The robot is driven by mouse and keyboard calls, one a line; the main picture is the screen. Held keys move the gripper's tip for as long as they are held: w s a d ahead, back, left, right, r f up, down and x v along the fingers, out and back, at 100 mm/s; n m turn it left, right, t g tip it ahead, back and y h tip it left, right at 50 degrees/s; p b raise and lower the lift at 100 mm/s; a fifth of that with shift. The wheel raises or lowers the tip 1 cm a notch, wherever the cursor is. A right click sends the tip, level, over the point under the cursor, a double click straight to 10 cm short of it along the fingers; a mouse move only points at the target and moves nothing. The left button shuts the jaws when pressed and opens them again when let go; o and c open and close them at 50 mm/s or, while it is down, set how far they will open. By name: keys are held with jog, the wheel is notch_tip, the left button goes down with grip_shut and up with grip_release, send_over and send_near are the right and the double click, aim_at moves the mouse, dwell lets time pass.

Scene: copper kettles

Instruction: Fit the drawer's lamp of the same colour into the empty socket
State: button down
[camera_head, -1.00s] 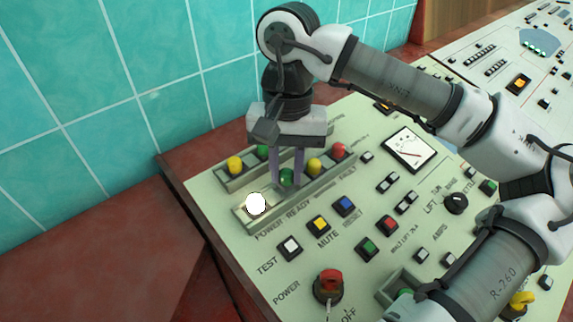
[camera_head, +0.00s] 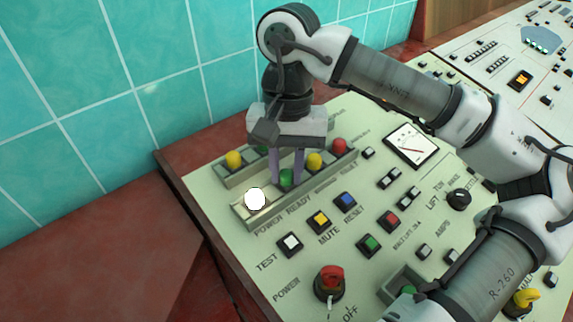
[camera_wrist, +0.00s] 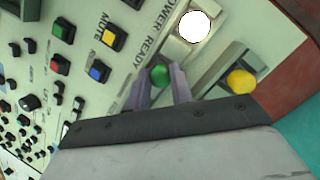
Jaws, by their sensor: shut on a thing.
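My gripper (camera_head: 287,182) is shut on a green lamp (camera_head: 286,177). It holds the lamp in the front lamp row, at the READY label and between the glowing white lamp (camera_head: 255,199) and a yellow lamp (camera_head: 315,160). In the wrist view the green lamp (camera_wrist: 160,74) sits between the two fingertips (camera_wrist: 163,84). The socket beneath it is hidden, so I cannot tell whether the lamp is seated. A small open drawer (camera_head: 391,289) is at the bottom of the head view, partly behind my arm, with something green in it.
A red lamp (camera_head: 339,145) stands farther along the front row. The row behind has a yellow lamp (camera_head: 233,159) and a green lamp mostly hidden by my gripper. A tiled wall (camera_head: 100,80) stands behind.

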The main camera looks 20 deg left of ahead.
jog(key=shift+f, duration=0.15)
jog(key=c, duration=1.1)
grip_release()
jog(key=shift+c, duration=0.2)
jog(key=shift+w+a+r+p, duration=0.1)
jog(key=shift+w+r+p, duration=0.1)
jog(key=shift+r+p, duration=0.9)
jog(key=shift+w+d+r+p, duration=0.15)
jog(key=shift+r+p, duration=0.4)
jog(key=shift+r, duration=1.05)
jog(key=shift+w+a+r+p, duration=0.2)
jog(key=shift+r+p, duration=0.65)
jog(key=shift+r, duration=0.5)
jog(key=shift+s+f, duration=0.1)
